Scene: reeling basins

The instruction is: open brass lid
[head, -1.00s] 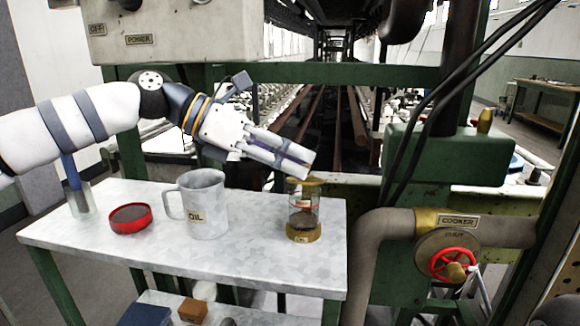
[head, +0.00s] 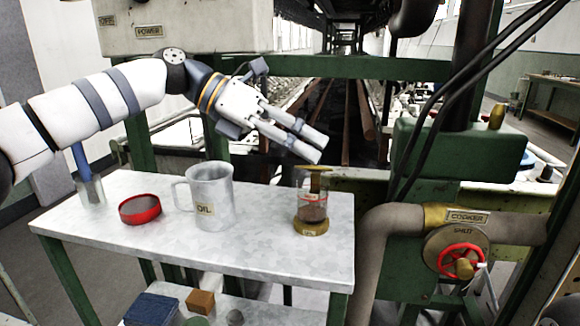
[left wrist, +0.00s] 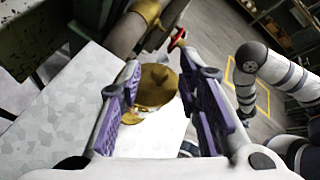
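The brass lid (head: 316,168) shows nearly edge-on above a small glass jar (head: 312,208) with a brass base (head: 310,227), at the right end of the metal table. A narrow brass piece stands below it; whether the lid touches the glass rim is unclear. In the left wrist view the lid (left wrist: 159,79) is a round disc between and beyond the fingertips. My left gripper (head: 317,151) is open and empty, its fingers pointing down to the right just above the lid. In the left wrist view the gripper (left wrist: 165,95) has its fingers wide apart. My right gripper is out of view.
A metal oil jug (head: 208,197) and a red round tin (head: 140,209) stand left of the jar on the metal table (head: 262,245). A pipe with a red valve wheel (head: 461,261) is at the right. The tabletop between jug and jar is clear.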

